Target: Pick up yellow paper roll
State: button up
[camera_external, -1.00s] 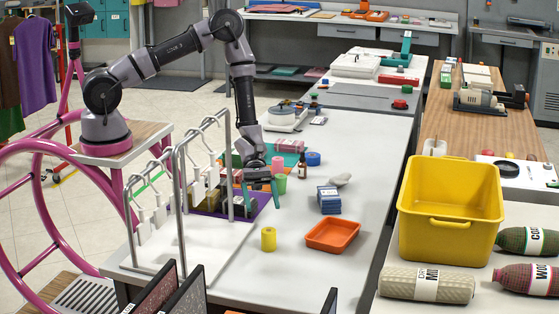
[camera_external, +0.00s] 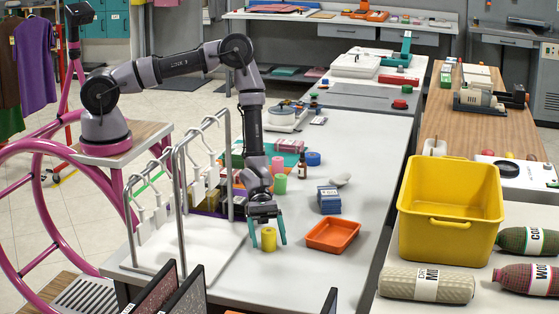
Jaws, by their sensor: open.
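The yellow paper roll (camera_external: 268,240) stands upright on the white table, left of the orange tray (camera_external: 333,235). My gripper (camera_external: 268,236) points down at the roll with its teal fingers spread. One finger shows left of the roll and one right of it. The fingertips reach about the roll's upper part in the picture. I cannot tell whether either finger touches it. The roll's top edge lies just under the gripper's dark body.
A metal rack with white hangers (camera_external: 182,190) stands close on the left. Blue boxes (camera_external: 329,200), a brown bottle (camera_external: 302,165) and a green cup (camera_external: 279,184) stand behind the roll. The table in front of the roll is clear.

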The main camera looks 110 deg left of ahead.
jog(key=shift+w+d+f, duration=0.1)
jog(key=shift+d, duration=0.15)
grip_shut()
